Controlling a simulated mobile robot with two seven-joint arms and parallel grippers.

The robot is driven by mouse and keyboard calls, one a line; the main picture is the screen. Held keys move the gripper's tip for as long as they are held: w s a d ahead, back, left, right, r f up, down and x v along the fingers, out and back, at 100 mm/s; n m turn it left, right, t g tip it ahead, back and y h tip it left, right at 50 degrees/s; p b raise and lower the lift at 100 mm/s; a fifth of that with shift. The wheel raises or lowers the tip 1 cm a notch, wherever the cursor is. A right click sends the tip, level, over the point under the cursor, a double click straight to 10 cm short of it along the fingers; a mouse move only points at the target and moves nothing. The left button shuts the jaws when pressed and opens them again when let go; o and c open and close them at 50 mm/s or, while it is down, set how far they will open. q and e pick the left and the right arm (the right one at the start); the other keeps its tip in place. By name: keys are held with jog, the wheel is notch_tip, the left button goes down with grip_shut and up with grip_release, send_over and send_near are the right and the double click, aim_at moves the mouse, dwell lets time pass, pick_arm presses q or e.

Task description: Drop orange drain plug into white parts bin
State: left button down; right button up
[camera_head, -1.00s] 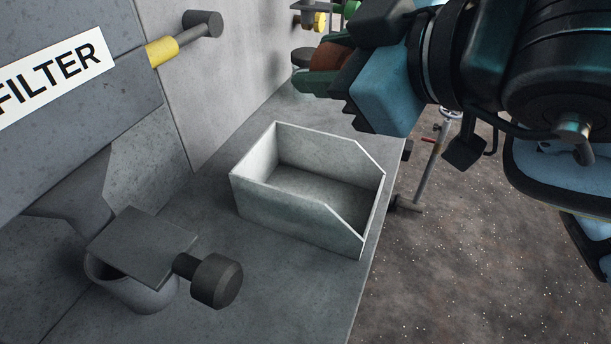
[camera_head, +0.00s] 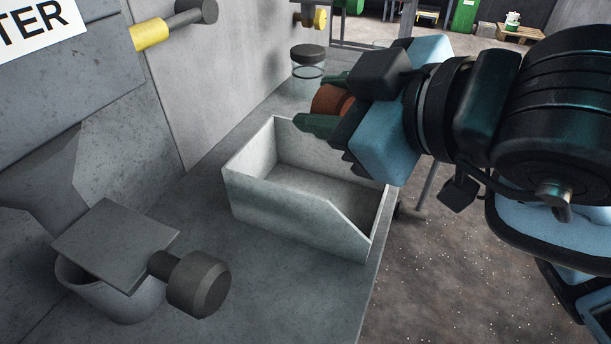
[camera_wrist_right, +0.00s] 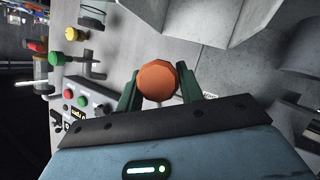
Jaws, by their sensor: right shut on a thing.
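The orange drain plug (camera_head: 328,99) is held between the green fingers of my right gripper (camera_head: 322,103). In the right wrist view the plug (camera_wrist_right: 158,80) shows as a round orange face between the two fingers (camera_wrist_right: 158,88). The white parts bin (camera_head: 290,215) stands on the grey bench, open at the top and empty where I can see in. In the head view the right gripper and plug appear over the bin's far right part, above its rim. My left gripper is not in view.
A dark knob on a shaft (camera_head: 198,283) and a grey cup under a plate (camera_head: 115,295) are at the front left of the bench. A lidded jar (camera_head: 308,70) stands behind the bin. A yellow-collared handle (camera_head: 152,34) sticks out of the wall.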

jog(key=o, duration=1.1)
jog(key=shift+o, duration=0.4)
jog(key=v, duration=0.7)
jog(key=shift+s+d+b, duration=0.1)
jog(key=shift+b, duration=0.3)
jog(key=shift+s+d+r, duration=0.15)
jog(key=shift+s+r, duration=0.05)
jog(key=shift+s, duration=0.05)
jog(key=shift+f, duration=0.1)
